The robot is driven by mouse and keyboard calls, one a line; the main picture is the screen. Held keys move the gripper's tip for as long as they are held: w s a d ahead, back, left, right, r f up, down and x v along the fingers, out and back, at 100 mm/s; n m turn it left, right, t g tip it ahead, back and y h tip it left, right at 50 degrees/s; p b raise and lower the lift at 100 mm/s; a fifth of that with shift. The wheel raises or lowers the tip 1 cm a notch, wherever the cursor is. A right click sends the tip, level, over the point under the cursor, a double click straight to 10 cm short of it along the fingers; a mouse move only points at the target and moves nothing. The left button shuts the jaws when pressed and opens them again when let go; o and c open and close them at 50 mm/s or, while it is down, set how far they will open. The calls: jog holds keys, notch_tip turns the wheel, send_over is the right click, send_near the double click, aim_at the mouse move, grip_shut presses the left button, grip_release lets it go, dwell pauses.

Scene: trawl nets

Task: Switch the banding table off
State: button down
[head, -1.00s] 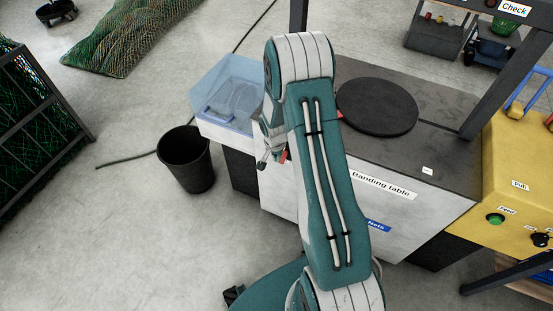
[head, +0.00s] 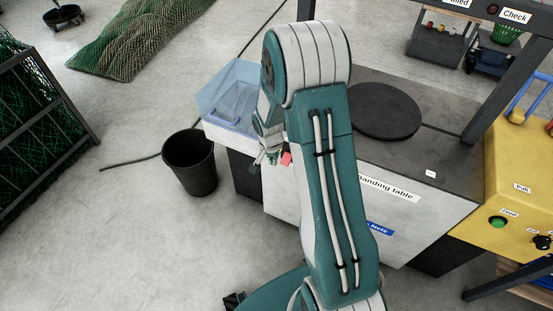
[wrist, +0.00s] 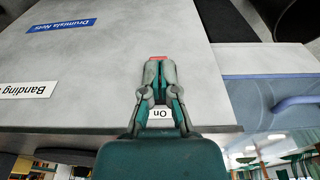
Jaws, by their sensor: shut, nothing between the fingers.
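The banding table (head: 440,205) is a pale cabinet with a dark top and a round black turntable (head: 377,111). A small red switch part (head: 287,158) shows on its front near the left end. In the wrist view the red part (wrist: 158,57) sits just beyond my fingertips, partly hidden by them. An "On" label (wrist: 161,113) lies on the panel, seen between my fingers. My gripper (wrist: 158,66) is shut and empty, close to the red part; I cannot tell whether it touches. In the head view my gripper (head: 262,161) is partly hidden behind my arm.
A clear blue bin (head: 232,100) adjoins the table's left end. A black bucket (head: 190,163) stands on the floor left of it. A yellow machine (head: 515,205) with a green button stands at right. The floor at front left is clear.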

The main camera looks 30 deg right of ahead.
jog(key=s+a+r, duration=0.2)
jog(key=a, duration=0.1)
jog(key=shift+s+r, duration=0.15)
jog(key=shift+r, duration=0.25)
jog(key=shift+d, duration=0.35)
jog(key=s+a+r+n+t, duration=0.1)
jog(key=s+a+r+n, duration=0.15)
jog(key=r, duration=0.65)
jog(key=s+a+r+n+t, duration=0.15)
jog(key=s+r, duration=0.25)
jog(key=r, duration=0.6)
jog(key=s+a+r+n+t+y, duration=0.1)
jog(key=s+a+r+n+t, duration=0.1)
jog(key=s+r+n, duration=0.4)
jog(key=s+r, duration=0.3)
jog(key=s, duration=0.4)
jog(key=shift+s+a+r, duration=0.25)
jog(key=shift+s+a, duration=0.05)
